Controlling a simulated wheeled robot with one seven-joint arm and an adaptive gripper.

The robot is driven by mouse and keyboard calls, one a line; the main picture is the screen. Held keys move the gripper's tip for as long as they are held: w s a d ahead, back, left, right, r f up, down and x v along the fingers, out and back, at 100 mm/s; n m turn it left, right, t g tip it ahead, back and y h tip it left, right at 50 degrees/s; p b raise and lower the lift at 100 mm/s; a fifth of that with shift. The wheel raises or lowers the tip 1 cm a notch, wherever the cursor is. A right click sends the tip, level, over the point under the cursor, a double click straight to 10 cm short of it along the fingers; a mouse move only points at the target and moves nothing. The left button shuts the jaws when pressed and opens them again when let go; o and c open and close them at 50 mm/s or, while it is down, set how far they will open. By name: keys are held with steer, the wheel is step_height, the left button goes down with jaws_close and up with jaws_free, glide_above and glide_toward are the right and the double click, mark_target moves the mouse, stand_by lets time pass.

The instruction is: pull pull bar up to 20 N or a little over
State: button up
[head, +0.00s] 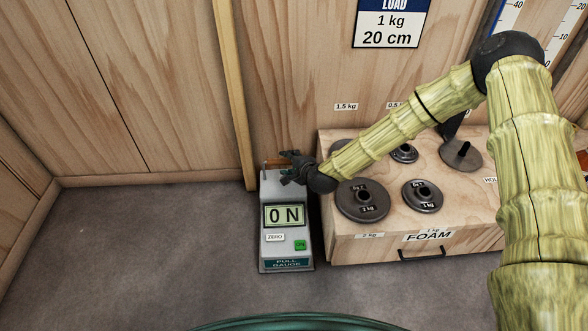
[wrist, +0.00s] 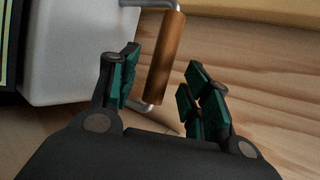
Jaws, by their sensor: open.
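The pull gauge (head: 284,247) is a grey box on the floor by the back wall, with its display (head: 285,214) reading 0 N. The pull bar (wrist: 166,58) is a brown cylinder on a bent metal rod at the gauge's top; in the head view my gripper mostly hides it. My gripper (wrist: 161,88) is open, with green-padded fingers on either side of the bar's near end. I see a gap between the bar and the fingers, and cannot tell how deep the bar sits. In the head view my gripper (head: 290,167) is just over the gauge's top.
A wooden box (head: 346,246) labelled FOAM stands right of the gauge, with several dark weights such as a 2 kg disc (head: 362,200) on top. A wooden post (head: 235,95) rises behind the gauge. The floor (head: 140,250) to the left is clear.

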mark_target(287, 162)
steer(key=shift+b+x, duration=0.5)
steer(key=shift+x, duration=1.1)
jaws_close()
steer(key=shift+a+r+p, duration=0.1)
steer(key=shift+r+p, duration=1.05)
steer(key=shift+r, duration=0.4)
stand_by(0.5)
steer(key=shift+f, duration=0.25)
steer(key=shift+f+b, duration=0.75)
steer(key=shift+f, duration=0.4)
jaws_free()
